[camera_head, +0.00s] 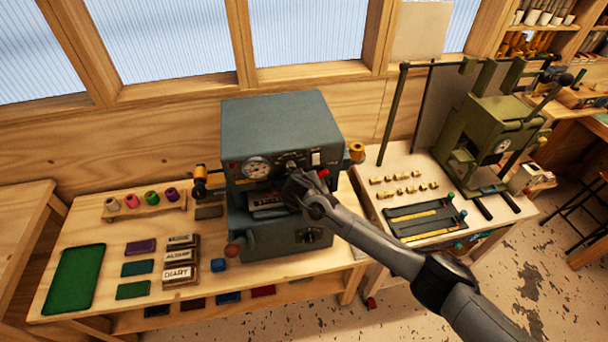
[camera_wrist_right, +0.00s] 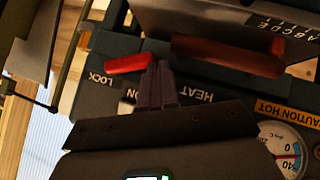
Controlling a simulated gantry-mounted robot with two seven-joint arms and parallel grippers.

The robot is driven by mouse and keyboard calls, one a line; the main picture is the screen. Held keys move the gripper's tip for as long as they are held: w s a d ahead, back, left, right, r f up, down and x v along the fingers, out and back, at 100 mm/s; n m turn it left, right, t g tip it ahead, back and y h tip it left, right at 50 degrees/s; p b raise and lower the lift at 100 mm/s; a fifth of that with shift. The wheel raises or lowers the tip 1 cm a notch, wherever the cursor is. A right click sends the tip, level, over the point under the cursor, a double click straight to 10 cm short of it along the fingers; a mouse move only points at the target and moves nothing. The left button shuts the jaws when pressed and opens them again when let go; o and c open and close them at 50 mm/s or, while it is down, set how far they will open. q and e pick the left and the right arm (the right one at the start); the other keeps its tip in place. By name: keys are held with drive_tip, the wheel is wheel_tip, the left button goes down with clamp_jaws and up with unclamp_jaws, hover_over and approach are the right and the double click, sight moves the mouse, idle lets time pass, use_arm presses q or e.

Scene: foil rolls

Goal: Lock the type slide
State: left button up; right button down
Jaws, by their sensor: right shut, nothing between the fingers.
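The grey-green press (camera_head: 285,125) stands on the wooden bench. A red lever (camera_head: 323,173) projects at the right of its front; it also shows beside the LOCK label in the wrist view (camera_wrist_right: 128,64). My right gripper (camera_head: 300,188) is in front of the press. In the wrist view its fingers (camera_wrist_right: 158,68) are shut and empty, their tips right beside the red lever's inner end; I cannot tell whether they touch. A lettered metal plate (camera_wrist_right: 230,18), apparently the type slide, has a brown-red bar (camera_wrist_right: 228,55). My arm hides part of the press front. My left gripper is not in view.
A gauge (camera_head: 257,168) sits on the press front, with a CAUTION HOT label (camera_wrist_right: 284,114) near it. Foil rolls (camera_head: 152,200), title blocks (camera_head: 178,274) and a green mat (camera_head: 75,279) lie to the left. Brass type (camera_head: 402,190) and a green machine (camera_head: 490,135) stand right.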

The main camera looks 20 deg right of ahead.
idle(0.8)
drive_tip(key=shift+r+p, duration=0.65)
drive_tip(key=shift+r, duration=0.1)
drive_tip(key=shift+s, duration=0.1)
drive_tip(key=shift+s+a+r, duration=0.1)
drive_tip(key=shift+a+r, duration=0.05)
drive_tip(key=b+v, duration=0.2)
drive_tip(key=v, duration=0.8)
drive_tip(key=shift+s, duration=0.15)
